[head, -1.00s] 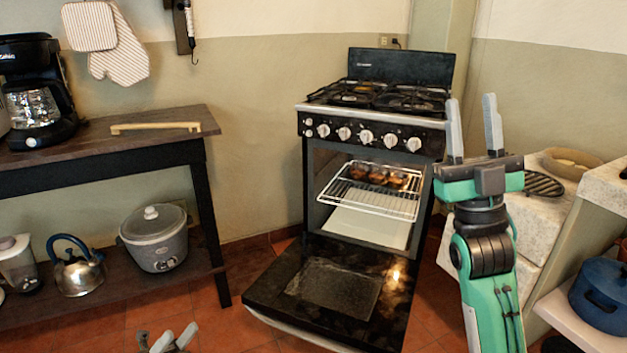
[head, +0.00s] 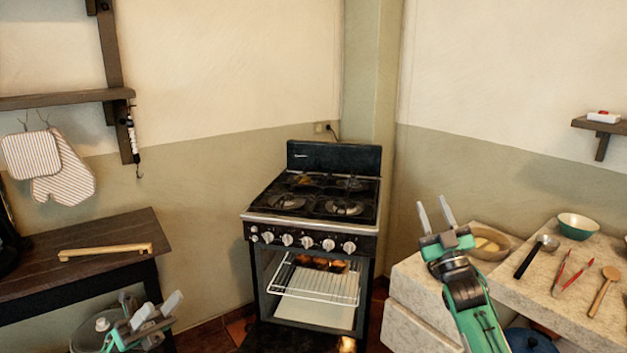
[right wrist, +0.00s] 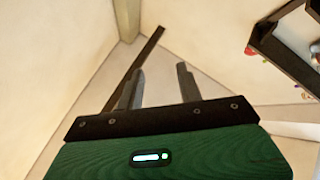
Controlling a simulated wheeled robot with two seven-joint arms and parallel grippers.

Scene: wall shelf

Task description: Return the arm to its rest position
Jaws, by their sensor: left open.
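My right gripper (head: 435,217) is raised in front of the counter at the right of the stove. Its two fingers point up and stand apart with nothing between them, as the right wrist view (right wrist: 160,85) also shows. My left gripper (head: 157,308) is low at the left, in front of the small dark table. Its fingers are apart and I see nothing held. Much of both arms is outside the head view.
The stove (head: 310,215) stands in the corner, its oven open with a wire rack (head: 315,285) and browned food inside. The dark table (head: 75,245) bears a wooden-looking handle (head: 105,251). The stone counter (head: 545,255) holds bowls and utensils. Wall shelves (head: 60,99) hang at left.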

